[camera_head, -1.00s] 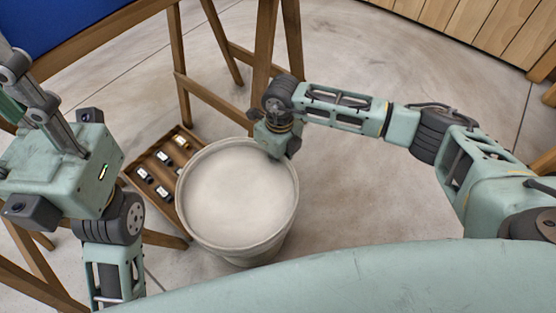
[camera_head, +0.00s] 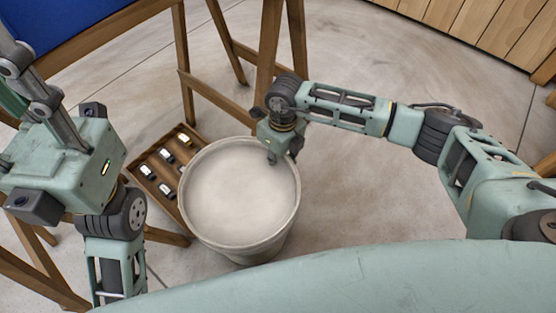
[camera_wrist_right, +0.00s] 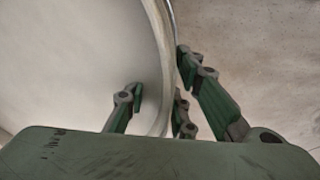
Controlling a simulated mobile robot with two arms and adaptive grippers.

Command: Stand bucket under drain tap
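A pale grey bucket (camera_head: 241,246), open at the top, stands upright on the floor in the head view. My right gripper (camera_head: 272,158) is at its far right rim, pointing down. In the right wrist view my right gripper (camera_wrist_right: 160,95) straddles the bucket wall (camera_wrist_right: 158,50), one finger inside and the other outside. A gap shows between the inner finger and the wall, so it looks open. My left gripper (camera_head: 22,85) is raised at the upper left; its fingertips are partly cut off, so its opening cannot be told. No drain tap is visible.
A brown wooden tray (camera_head: 186,131) with several small objects lies left of the bucket, close against it. Wooden trestle legs (camera_head: 188,75) stand behind, under a blue panel (camera_head: 55,22). Slatted wooden fronts (camera_head: 500,35) line the upper right. The floor (camera_head: 375,185) right of the bucket is clear.

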